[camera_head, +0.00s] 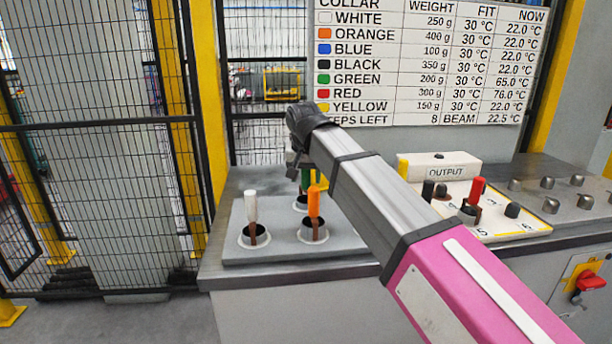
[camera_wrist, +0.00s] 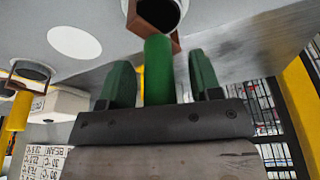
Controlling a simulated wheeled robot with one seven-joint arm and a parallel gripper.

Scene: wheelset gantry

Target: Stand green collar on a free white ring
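The green collar shows in the wrist view as an upright green handle (camera_wrist: 159,70) on a brown bracket, beside a dark round opening with a pale rim. In the head view its handle (camera_head: 305,180) is partly hidden behind my arm, at the back of the grey plate (camera_head: 240,216). My gripper (camera_wrist: 160,80) has its two green fingers on either side of the handle, with gaps visible on both sides. In the head view the gripper (camera_head: 300,162) is just above the handle. A bare white disc (camera_wrist: 74,42), perhaps a free white ring, lies on the plate beside the collar.
A white-handled collar (camera_head: 251,206) and an orange-handled collar (camera_head: 313,203) stand on the plate's front. The output box (camera_head: 438,167) and a white numbered board (camera_head: 535,226) with black and red pieces are to the right. The sign (camera_head: 420,60) lists green at 65.0 °C.

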